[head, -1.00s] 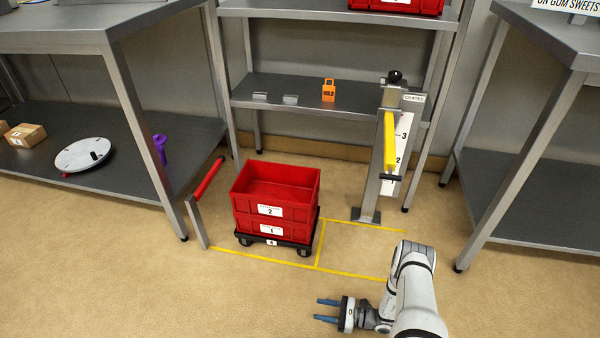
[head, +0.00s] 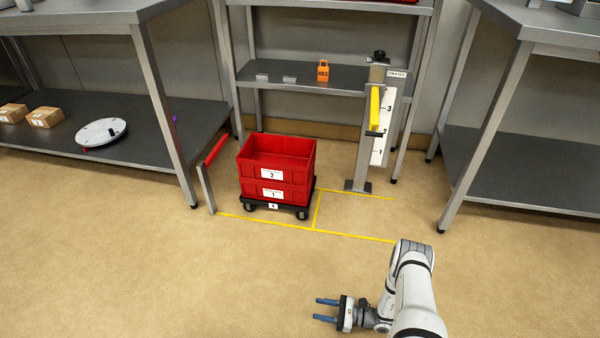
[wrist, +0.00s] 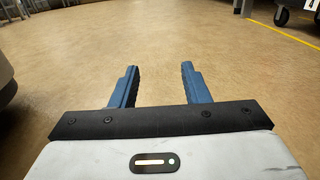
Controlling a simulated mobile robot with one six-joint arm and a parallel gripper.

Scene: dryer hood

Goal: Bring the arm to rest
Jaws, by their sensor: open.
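My gripper (head: 327,309) is at the lower right of the head view, pointing left, with two blue fingers spread apart. In the wrist view my gripper (wrist: 159,88) shows open and empty, with only bare floor between and ahead of its fingers. My white arm is folded low over the floor and touches nothing that I can see.
Two stacked red crates (head: 275,190) stand on a black wheeled dolly (head: 268,207) by yellow floor lines. A post with a yellow handle (head: 375,108) stands right of them. Steel benches (head: 550,170) flank both sides. The floor around my gripper is clear.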

